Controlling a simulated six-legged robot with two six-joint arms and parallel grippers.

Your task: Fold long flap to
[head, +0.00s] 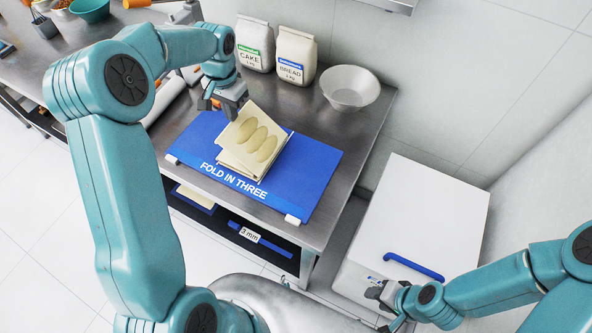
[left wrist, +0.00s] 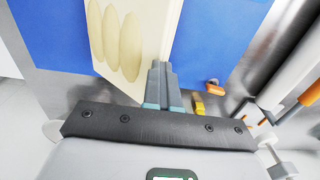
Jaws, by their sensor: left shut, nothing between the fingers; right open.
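A pale dough sheet (head: 252,143) with oval marks lies on the blue mat (head: 310,170) lettered "FOLD IN THREE". It is layered, and its top flap stands tilted up from the layer below. In the left wrist view the dough (left wrist: 135,35) is at the upper left, on the blue mat (left wrist: 215,30). My left gripper (head: 232,112) is at the flap's upper left edge. Its fingers (left wrist: 161,68) are shut and empty, against or just beside the flap's edge; I cannot tell if they touch. My right gripper (head: 380,300) is open and empty, well away at the lower right.
A white chest (head: 425,220) with a blue handle (head: 413,266) is right of the steel table. A small orange item (left wrist: 213,85) lies near my left gripper.

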